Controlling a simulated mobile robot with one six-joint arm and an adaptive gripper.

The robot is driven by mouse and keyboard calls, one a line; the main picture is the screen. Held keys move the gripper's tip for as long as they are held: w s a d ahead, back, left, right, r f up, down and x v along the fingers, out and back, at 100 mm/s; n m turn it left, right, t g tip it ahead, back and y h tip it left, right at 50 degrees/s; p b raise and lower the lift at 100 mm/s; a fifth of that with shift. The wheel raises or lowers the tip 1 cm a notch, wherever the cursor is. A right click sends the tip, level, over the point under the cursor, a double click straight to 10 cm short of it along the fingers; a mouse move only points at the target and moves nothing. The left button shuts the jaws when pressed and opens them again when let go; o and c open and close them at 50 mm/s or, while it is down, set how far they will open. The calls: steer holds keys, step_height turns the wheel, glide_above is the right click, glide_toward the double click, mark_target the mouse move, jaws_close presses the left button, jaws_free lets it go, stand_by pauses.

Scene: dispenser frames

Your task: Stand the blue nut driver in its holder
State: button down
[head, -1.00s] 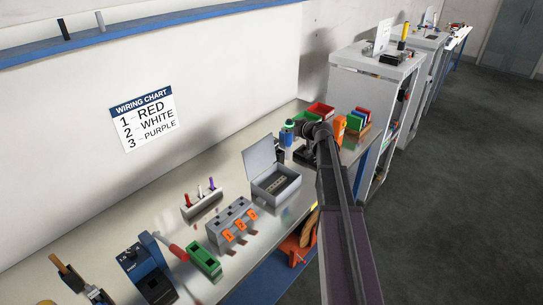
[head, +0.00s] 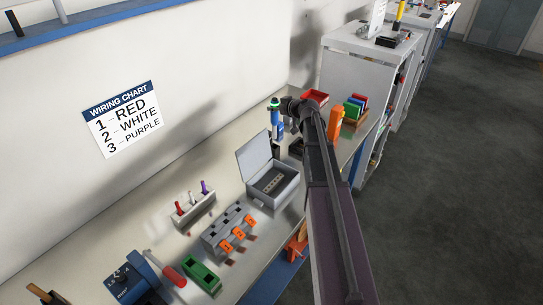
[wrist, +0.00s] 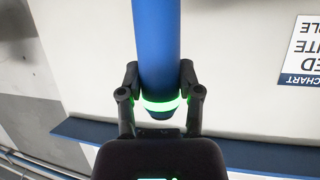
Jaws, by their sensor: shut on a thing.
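The blue nut driver (head: 275,116) is upright at the far part of the bench, behind the grey open box. Its thick blue shaft-like body (wrist: 156,40) fills the top middle of the wrist view. My gripper (wrist: 157,92) is shut on it, one finger on each side, near a pale band with a green glow. In the head view my gripper (head: 285,106) is partly hidden by my arm. The nut driver's lower end is hard to make out, and I cannot tell which thing is its holder.
The open grey box (head: 268,183) stands in front of my gripper. An orange tool (head: 335,122), a red bin (head: 315,97) and coloured blocks (head: 355,107) are to its right. A grey block with orange tags (head: 228,228) and a green block (head: 201,277) are nearer.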

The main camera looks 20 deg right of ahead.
mark_target(276, 128)
steer(key=shift+f, duration=0.1)
step_height(276, 128, down, 6)
steer(key=b, duration=0.6)
steer(key=shift+f, duration=0.1)
steer(key=shift+s, duration=0.1)
steer(key=shift+f+b, duration=1.85)
steer(key=shift+b, duration=0.15)
steer(key=shift+f, duration=0.2)
steer(key=shift+c, duration=1.4)
jaws_free()
steer(key=shift+r, duration=0.2)
